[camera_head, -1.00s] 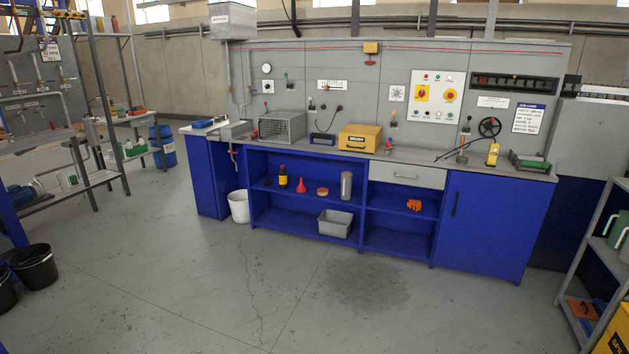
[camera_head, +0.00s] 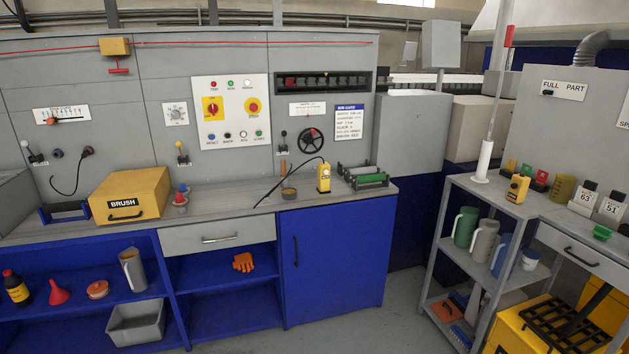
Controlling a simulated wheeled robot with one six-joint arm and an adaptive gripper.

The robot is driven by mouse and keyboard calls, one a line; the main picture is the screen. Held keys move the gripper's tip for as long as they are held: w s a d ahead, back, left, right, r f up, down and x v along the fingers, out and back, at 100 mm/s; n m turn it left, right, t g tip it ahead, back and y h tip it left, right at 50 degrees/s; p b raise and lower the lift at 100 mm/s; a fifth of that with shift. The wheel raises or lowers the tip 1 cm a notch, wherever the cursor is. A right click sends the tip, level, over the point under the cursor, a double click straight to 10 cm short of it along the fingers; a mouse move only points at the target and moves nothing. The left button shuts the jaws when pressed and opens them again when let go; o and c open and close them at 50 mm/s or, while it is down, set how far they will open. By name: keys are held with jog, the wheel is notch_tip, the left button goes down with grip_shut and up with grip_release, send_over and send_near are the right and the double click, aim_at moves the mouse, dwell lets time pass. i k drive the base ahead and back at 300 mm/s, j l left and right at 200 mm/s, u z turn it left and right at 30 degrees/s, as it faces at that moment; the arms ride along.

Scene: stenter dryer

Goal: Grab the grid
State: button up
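A black grid (camera_head: 552,322) lies on top of a yellow container (camera_head: 612,298) at the lower right.
A grey rack (camera_head: 480,190) with jugs stands just left of the container. A grey drawer unit (camera_head: 590,246) stands behind and above it. The blue workbench (camera_head: 335,265) fills the left and middle. Bare floor (camera_head: 405,315) lies between bench and rack.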

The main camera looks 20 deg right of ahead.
aim_at(574, 346)
jog(key=i+l+z, duration=0.1)
jog(key=i+z, duration=0.65)
jog(key=i, duration=0.15)
jog(key=i+j+z, duration=0.35)
jog(key=i+l+z, duration=0.15)
jog(key=i, duration=0.4)
jog(key=i+l+z, duration=0.2)
jog(key=i, duration=0.4)
jog(key=l, duration=0.1)
